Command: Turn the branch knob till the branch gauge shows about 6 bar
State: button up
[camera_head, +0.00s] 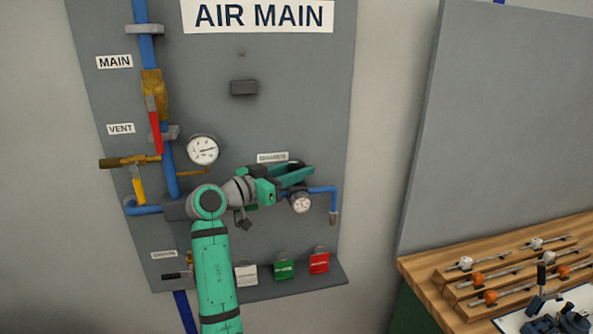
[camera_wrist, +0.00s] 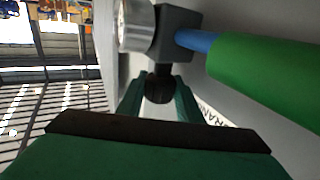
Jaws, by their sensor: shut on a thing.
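My gripper (camera_head: 300,178) reaches across the grey panel just below the branch label (camera_head: 273,157). In the wrist view its two green fingers (camera_wrist: 159,98) are shut on the dark branch knob (camera_wrist: 160,87), one finger on each side.
A larger gauge (camera_head: 203,150) and a red-handled main valve (camera_head: 155,130) are left of my gripper. A blue outlet pipe (camera_head: 333,200) bends down at its right. White, green and red padlocks (camera_head: 284,268) line the lower shelf. A wooden bench (camera_head: 420,266) stands at right.

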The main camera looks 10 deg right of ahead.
jog(key=shift+m+g+h, duration=0.3)
jog(key=shift+m+g, duration=0.1)
jog(key=shift+g, duration=0.2)
jog(key=o, duration=0.8)
jog(key=shift+c, duration=0.2)
jog(key=v, duration=1)
jog(key=shift+s+a, duration=0.25)
jog(key=shift+a, duration=0.1)
